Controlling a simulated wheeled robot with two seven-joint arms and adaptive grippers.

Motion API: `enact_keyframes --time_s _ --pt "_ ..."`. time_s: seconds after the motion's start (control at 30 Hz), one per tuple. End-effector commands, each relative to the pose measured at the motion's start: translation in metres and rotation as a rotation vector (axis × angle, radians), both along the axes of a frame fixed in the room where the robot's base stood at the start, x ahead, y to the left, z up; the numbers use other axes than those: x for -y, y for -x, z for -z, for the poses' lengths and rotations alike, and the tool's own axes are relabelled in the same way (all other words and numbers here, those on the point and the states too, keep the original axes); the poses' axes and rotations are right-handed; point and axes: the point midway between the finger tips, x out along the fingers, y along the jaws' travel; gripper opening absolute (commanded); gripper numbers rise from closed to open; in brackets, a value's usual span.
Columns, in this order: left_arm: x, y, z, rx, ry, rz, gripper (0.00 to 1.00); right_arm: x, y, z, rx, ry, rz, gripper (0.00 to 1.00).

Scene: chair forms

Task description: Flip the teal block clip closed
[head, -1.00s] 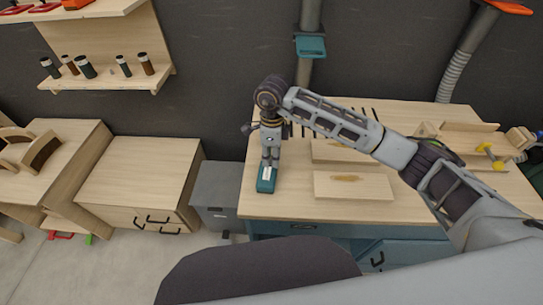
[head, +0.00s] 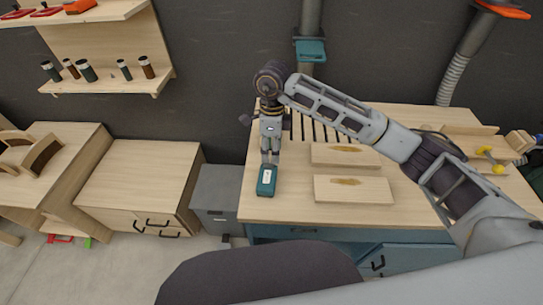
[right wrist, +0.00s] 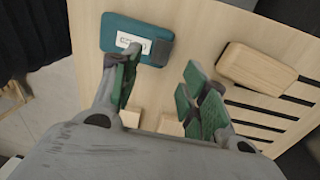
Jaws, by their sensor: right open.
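The teal block (head: 266,186) lies near the left front corner of the workbench, with a white label on top. In the right wrist view the teal block (right wrist: 112,36) shows its label and a darker section at its right end. I cannot tell how its clip stands. My right gripper (head: 269,158) points down over the block's far end in the head view. In the right wrist view my right gripper (right wrist: 157,75) is open and empty. My left gripper is out of view.
Two flat wooden boards (head: 353,190) lie right of the block on the workbench (head: 285,208). Dark slots run behind them. In the wrist view a rounded wooden block (right wrist: 256,66) lies right of the fingers. A grey bin (head: 216,190) stands left of the bench.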

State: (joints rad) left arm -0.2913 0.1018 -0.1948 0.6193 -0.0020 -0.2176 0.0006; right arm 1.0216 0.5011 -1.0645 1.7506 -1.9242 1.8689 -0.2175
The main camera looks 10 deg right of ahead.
Motion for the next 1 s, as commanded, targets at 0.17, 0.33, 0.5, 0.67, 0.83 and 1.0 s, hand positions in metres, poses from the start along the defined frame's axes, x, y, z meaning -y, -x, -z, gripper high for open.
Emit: enact_keyframes --time_s 0.17,0.33,0.5,0.67,0.83,1.0 --pt "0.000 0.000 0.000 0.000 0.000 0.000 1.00 0.000 -0.003 -0.028 0.003 0.000 -0.001 0.45" --pt "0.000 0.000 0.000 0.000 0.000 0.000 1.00 0.001 -0.005 -0.052 0.003 0.000 -0.001 0.45" --pt "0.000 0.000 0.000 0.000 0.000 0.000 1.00 0.001 -0.006 -0.067 0.002 0.000 0.000 0.45" --pt "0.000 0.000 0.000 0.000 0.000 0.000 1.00 0.001 -0.006 -0.072 0.000 0.000 0.000 0.45" --pt "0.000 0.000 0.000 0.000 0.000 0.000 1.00 0.002 -0.006 -0.073 -0.001 0.000 0.000 0.45" --pt "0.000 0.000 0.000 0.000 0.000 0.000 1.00 0.002 -0.006 -0.073 -0.001 0.000 0.000 0.37"
